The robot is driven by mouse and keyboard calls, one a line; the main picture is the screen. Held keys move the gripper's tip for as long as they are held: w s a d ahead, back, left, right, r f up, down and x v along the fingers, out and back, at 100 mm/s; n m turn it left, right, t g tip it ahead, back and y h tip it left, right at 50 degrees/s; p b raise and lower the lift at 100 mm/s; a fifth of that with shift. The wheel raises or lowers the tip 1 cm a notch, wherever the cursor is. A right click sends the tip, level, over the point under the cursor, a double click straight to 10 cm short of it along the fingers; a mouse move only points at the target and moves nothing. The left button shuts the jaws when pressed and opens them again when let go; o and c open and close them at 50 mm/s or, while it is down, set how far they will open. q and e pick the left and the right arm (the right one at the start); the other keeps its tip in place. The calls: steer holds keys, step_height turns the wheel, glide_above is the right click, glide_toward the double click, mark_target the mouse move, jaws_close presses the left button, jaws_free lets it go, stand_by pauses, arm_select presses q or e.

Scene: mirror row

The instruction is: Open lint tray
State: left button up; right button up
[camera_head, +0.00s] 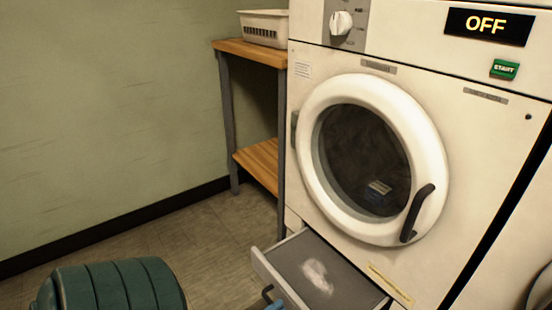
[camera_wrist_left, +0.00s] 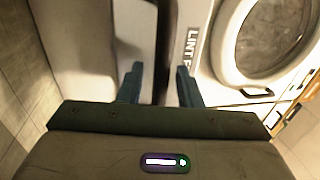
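The lint tray (camera_head: 328,262) is pulled out from the lower front of the white dryer (camera_head: 465,150), with a pale clump of lint (camera_head: 317,277) on its dark surface. Its dark handle (camera_head: 267,294) shows at the tray's front, at the bottom of the head view. A blue fingertip of my left gripper (camera_head: 274,304) is beside the handle. In the wrist view my left gripper (camera_wrist_left: 160,82) has its two blue fingers apart, in front of the tray and left of the label (camera_wrist_left: 191,46). Whether the fingers touch the handle is hidden. My right gripper is not in view.
The round dryer door (camera_head: 436,160) is closed, with a dark handle (camera_head: 416,212). The display (camera_head: 488,26) reads OFF above a green start button (camera_head: 504,69). A wooden shelf (camera_head: 256,165) with a white basket (camera_head: 264,28) stands left.

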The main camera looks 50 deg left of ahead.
arm_select(q)
steer(key=d+p+v, duration=0.1)
steer(key=p+v, duration=0.1)
steer(key=v, duration=0.8)
steer(key=shift+s+a, duration=0.35)
steer(key=shift+a, duration=0.1)
